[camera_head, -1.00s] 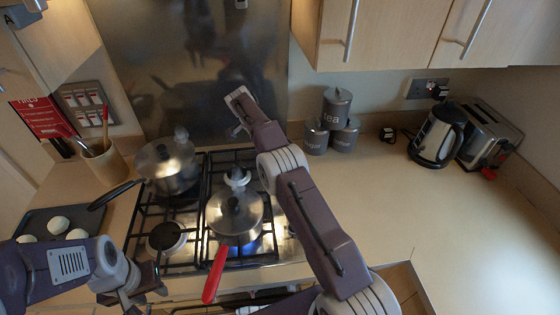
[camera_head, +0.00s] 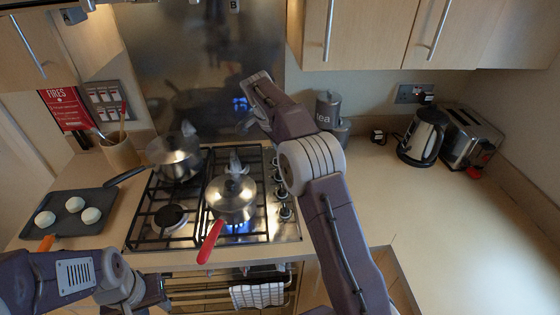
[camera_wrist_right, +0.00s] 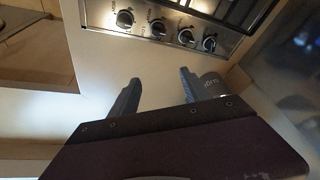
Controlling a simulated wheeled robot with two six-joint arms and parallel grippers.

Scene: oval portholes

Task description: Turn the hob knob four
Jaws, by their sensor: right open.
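The hob (camera_head: 297,225) is on the counter, with a row of round knobs (camera_head: 283,194) along its right edge, partly hidden by my right arm. In the right wrist view several knobs show along the top: one at the left (camera_wrist_right: 125,18), one beside it (camera_wrist_right: 158,28), then another (camera_wrist_right: 186,36) and the rightmost (camera_wrist_right: 210,43). I cannot tell which is number four. My right gripper (camera_wrist_right: 160,78) is open and empty over the counter, apart from the knobs. My left gripper (camera_head: 152,291) is low in front of the hob, its jaws unclear.
A red-handled pan (camera_head: 231,203) sits over a blue flame; another pan (camera_head: 174,160) stands behind left. A tray with white rounds (camera_head: 100,222) lies left. Canisters (camera_head: 328,108), a kettle (camera_head: 423,137) and a toaster (camera_head: 470,140) stand right. A towel (camera_head: 257,295) hangs in front.

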